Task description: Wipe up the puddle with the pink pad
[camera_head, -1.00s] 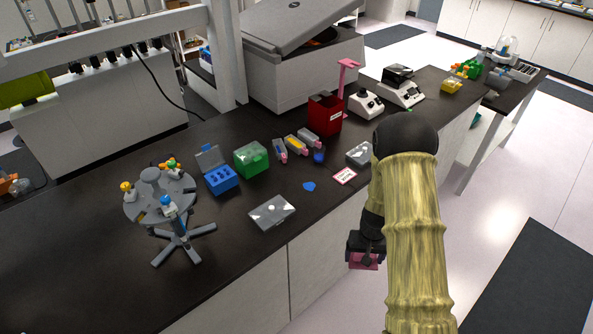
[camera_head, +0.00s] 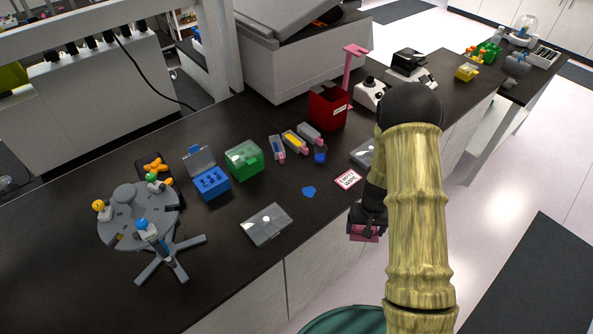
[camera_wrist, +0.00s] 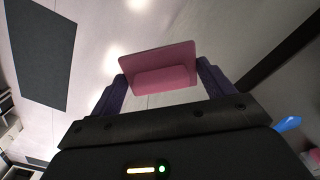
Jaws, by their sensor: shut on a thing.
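The pink pad (camera_head: 362,234) is held in my gripper (camera_head: 368,221), out beyond the bench's front edge, with floor below it in the picture. In the wrist view, the pad (camera_wrist: 155,70) is a flat pink plate with a thicker block, and the block sits between the two dark fingers (camera_wrist: 160,88). A small flat blue patch (camera_head: 309,192), which looks like the puddle, lies on the dark bench top, left of my gripper and apart from it. A blue shape (camera_wrist: 287,123) at the right of the wrist view may be the same patch.
A white card with a red border (camera_head: 348,179) lies right of the patch. A grey flat case (camera_head: 266,226), a round blue piece (camera_head: 320,157), a red bin (camera_head: 328,108) and a grey rack (camera_head: 130,218) stand around. A teal rounded thing (camera_head: 343,322) shows below the bench edge.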

